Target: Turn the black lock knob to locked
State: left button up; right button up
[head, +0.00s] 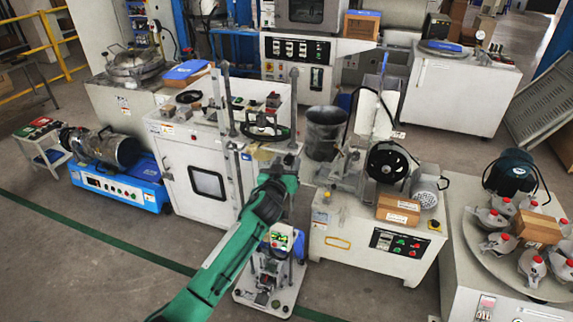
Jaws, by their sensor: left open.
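My left arm is green and reaches up from the bottom of the head view to the white cabinet machine in the middle. My left gripper (268,153) is open at the machine's right front edge, just below a black ring-shaped wheel (265,131) on its top. The gripper's fingers are small and partly hidden by my wrist. I cannot single out the black lock knob for sure. A small dark fitting (167,169) shows at the left edge of the cabinet door (207,183). My right gripper is not in view.
A small test stand (270,285) is on the floor beside my forearm. A white machine with a black wheel (387,162) stands to the right. A blue-based machine (120,185) stands to the left. Open floor lies at the lower left.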

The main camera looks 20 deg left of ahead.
pick_arm(q)
jog(key=c, duration=1)
